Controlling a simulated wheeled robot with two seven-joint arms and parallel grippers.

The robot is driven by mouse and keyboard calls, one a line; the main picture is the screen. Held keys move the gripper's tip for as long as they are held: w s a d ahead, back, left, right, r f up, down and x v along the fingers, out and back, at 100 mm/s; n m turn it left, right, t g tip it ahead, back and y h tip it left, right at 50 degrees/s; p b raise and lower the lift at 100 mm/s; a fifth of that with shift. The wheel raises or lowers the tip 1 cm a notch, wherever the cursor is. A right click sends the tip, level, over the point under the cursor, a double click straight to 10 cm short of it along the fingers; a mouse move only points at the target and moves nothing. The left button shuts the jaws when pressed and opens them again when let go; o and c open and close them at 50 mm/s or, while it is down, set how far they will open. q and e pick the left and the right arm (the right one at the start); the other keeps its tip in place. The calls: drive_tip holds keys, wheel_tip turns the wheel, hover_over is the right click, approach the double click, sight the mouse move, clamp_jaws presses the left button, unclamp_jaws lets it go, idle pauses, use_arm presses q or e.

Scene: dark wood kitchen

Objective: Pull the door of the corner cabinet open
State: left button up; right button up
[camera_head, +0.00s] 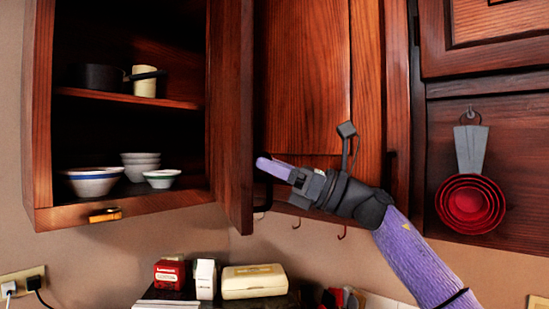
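The wall cabinet (45,120) at the left stands open, with its shelves showing. A dark reddish wood door (231,110) stands swung out at the right side of this opening, seen nearly edge-on. My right gripper (268,168) reaches in from the lower right, and its purple fingertip is just right of the door's lower edge. A dark curved handle (265,197) shows partly below the fingertip. I cannot tell whether the gripper touches the door or how far apart its fingers are. My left gripper is not in view.
Bowls (93,182) and a dark pot (103,77) stand on the shelves. A closed wood panel (300,70) is behind my gripper. Red measuring cups (470,204) hang at the right. Boxes (253,281) stand below on the counter.

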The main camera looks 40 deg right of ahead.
wheel_tip(320, 180, up, 10)
drive_tip(key=p, duration=0.5)
drive_tip(key=shift+c, duration=0.2)
